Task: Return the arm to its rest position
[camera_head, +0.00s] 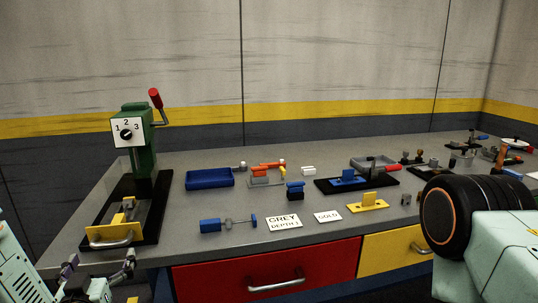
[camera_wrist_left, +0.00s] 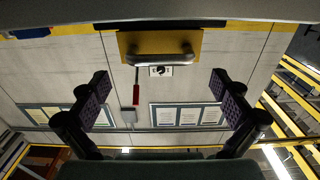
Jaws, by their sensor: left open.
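My left gripper (camera_head: 100,266) is low at the left of the head view, in front of the bench's front left corner. Its fingers are apart with nothing between them. In the left wrist view the two padded fingers (camera_wrist_left: 164,90) also stand wide apart and empty. The green press (camera_head: 140,140) with a numbered dial and red-tipped lever stands beyond the gripper. A yellow block with a grey handle (camera_head: 110,238) sits at the front of the press's black base, apart from the gripper. This yellow block (camera_wrist_left: 130,43) shows at the top of the wrist view. My right gripper is out of view.
The grey bench (camera_head: 270,158) carries a blue tray (camera_head: 209,178), a blue plunger-like part (camera_head: 222,224), a "GREY" card (camera_head: 284,221), a "GOLD" card (camera_head: 328,216) and several small fixtures. A red drawer (camera_head: 265,272) and a yellow drawer (camera_head: 395,252) are below. My mint-coloured arm covers the lower right.

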